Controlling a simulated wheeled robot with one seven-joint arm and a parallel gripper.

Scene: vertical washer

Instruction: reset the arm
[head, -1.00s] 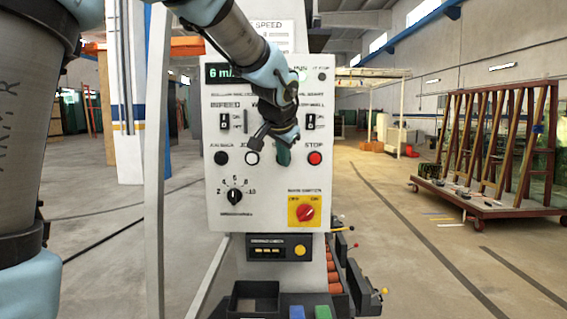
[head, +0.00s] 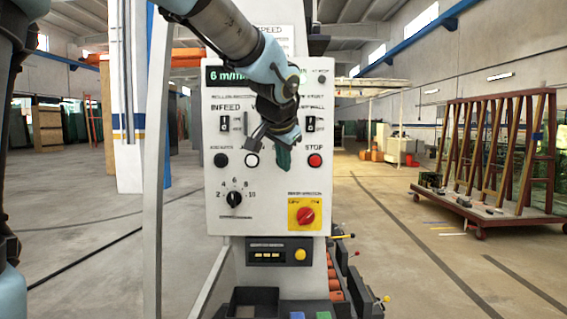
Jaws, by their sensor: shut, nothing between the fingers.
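My gripper (head: 268,150) hangs in front of the washer's control panel (head: 228,195) in the head view. My arm reaches in from the top left and bends down at the wrist. The gripper is shut and nothing shows between its fingers. Its tips are near the row of round buttons, and it hides the middle of that row. Whether it touches the panel cannot be told. The black button (head: 221,160), white button (head: 252,160) and red STOP button (head: 315,160) show around it.
The panel also bears a black dial (head: 234,198) and a red knob on a yellow plate (head: 306,215). A grey post (head: 153,200) stands left of the panel. A wheeled rack (head: 495,155) stands far right. Open floor lies on both sides.

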